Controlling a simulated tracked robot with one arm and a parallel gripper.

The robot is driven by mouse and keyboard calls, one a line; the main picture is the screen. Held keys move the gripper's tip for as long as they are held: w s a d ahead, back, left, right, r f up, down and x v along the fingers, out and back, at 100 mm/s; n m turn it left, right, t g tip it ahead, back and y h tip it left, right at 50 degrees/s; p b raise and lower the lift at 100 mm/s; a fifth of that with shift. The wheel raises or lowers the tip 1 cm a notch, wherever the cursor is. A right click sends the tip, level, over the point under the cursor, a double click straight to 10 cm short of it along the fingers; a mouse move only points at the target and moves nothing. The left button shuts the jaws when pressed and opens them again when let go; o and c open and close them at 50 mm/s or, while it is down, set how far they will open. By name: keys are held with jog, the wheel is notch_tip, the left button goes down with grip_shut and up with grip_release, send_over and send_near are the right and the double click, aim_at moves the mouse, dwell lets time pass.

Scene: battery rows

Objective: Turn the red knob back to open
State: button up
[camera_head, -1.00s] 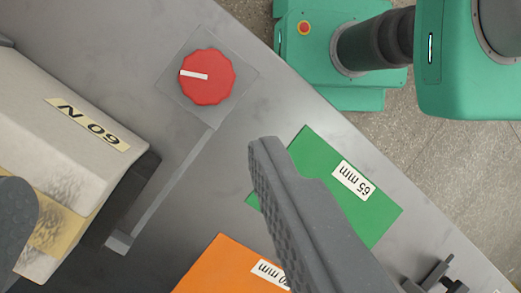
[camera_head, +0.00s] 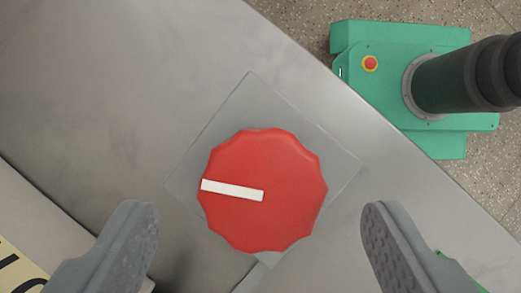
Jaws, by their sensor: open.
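The red knob (camera_head: 275,210) has a scalloped rim and sits on a square grey plate (camera_head: 250,100) on the metal table. A white bar (camera_head: 232,190) on its face runs from near the middle to the left edge, tilted slightly. My gripper (camera_head: 262,232) is open, with one grey finger at the lower left and the other at the lower right. The knob lies between and a little ahead of the fingertips. Neither finger appears to touch it. The height of the fingers over the knob is hard to tell.
A beige block (camera_head: 35,235) with a partly visible label stands at the lower left. A sliver of green (camera_head: 460,272) shows behind the right finger. The metal table (camera_head: 130,80) is clear at the upper left.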

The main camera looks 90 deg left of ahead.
aim_at(262, 188)
jog(key=shift+x, duration=1.15)
jog(key=c, duration=1)
jog(key=shift+a, duration=0.2)
jog(key=shift+d, duration=0.1)
jog(key=shift+n, duration=0.4)
